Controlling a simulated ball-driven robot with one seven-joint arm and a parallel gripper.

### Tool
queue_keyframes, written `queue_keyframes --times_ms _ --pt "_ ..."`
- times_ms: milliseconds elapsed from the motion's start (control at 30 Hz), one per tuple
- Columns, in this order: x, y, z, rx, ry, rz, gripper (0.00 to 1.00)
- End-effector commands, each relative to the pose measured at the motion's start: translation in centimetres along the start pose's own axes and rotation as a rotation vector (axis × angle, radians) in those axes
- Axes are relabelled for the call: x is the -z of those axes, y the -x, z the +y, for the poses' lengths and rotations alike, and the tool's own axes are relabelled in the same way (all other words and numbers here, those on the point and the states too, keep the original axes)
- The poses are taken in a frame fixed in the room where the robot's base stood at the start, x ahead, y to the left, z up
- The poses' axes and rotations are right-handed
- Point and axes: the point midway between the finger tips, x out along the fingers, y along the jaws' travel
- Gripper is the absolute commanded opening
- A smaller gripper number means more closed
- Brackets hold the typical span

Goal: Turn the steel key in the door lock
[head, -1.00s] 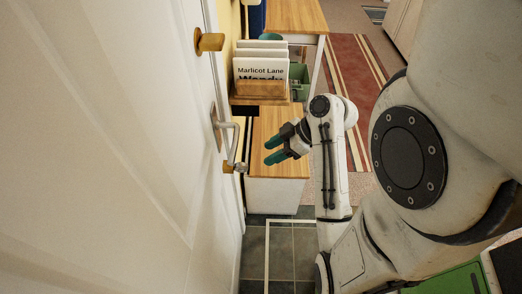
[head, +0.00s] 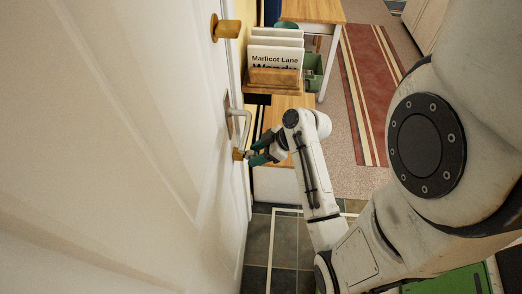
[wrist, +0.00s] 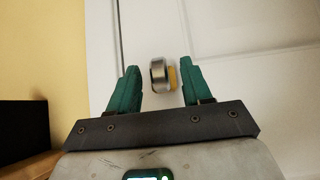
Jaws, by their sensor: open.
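The steel key (wrist: 158,75) shows in the wrist view as a blurred, rounded metal piece in front of the brass lock (wrist: 173,77). The lock also shows in the head view (head: 238,154), on the white door (head: 130,150) below the lever handle. My gripper (wrist: 160,68) is open, with one green finger on each side of the key in the picture. I see a gap on both sides and no clear contact. In the head view my gripper (head: 254,156) is right beside the lock, and its fingers hide the key there.
The lever handle (head: 243,122) is just above my fingers, and a brass knob (head: 226,28) is higher on the door. Tiled floor (head: 290,240) is open below.

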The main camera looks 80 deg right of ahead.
Motion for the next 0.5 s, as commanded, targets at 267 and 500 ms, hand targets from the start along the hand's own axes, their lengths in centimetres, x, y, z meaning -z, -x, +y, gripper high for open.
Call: queue_keyframes --times_ms 267,500 --pt "0.0 0.02 0.01 0.0 0.0 0.0 0.39" --pt "0.01 0.02 0.0 0.0 0.0 0.0 0.16"
